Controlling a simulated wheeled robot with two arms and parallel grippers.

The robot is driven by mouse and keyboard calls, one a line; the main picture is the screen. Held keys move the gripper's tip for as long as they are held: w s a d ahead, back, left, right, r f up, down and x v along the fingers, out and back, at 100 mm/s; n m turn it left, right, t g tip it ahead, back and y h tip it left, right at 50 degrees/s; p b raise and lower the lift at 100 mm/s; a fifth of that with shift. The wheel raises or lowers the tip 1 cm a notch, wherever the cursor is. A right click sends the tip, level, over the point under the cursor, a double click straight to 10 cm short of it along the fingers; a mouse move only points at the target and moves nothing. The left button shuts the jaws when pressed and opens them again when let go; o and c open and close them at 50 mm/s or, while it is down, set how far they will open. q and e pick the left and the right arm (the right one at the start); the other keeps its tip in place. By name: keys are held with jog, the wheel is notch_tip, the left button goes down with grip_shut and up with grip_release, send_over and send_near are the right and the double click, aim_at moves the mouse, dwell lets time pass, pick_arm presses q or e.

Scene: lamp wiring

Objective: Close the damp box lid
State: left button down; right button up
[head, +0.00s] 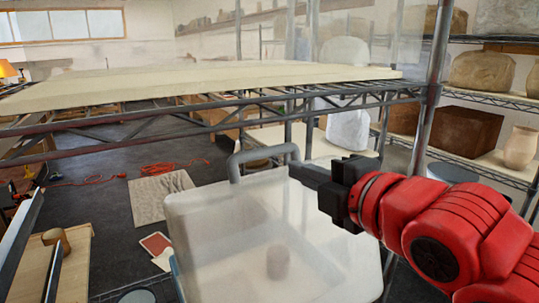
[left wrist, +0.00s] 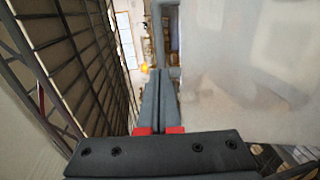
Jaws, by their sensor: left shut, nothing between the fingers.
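The damp box (head: 225,225) is a translucent whitish box in the lower middle of the head view. A grey handle (head: 262,154) stands at the far edge of its pale lid. I cannot tell how far the lid is open. A blurred brownish pot (head: 278,262) shows through the plastic. My left gripper (head: 296,170) is shut and empty, its fingertips close to the right end of the handle; contact is unclear. In the left wrist view the shut fingers (left wrist: 160,80) point along a pale translucent panel (left wrist: 235,60) on the right. My right gripper is not in view.
A wire shelf with a pale board (head: 200,82) spans just above and behind the box. A metal post (head: 432,85) and shelves with pots stand at the right. An orange cord (head: 90,180) and a light mat (head: 160,193) lie on the dark floor at left.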

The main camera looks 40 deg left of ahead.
aim_at(260, 156)
pick_arm(q)
jog(key=p+x, duration=0.2)
jog(key=x, duration=0.7)
jog(key=shift+r, duration=0.1)
jog(key=shift+p+x, duration=0.45)
jog(key=shift+x, duration=0.35)
jog(key=shift+w, duration=0.1)
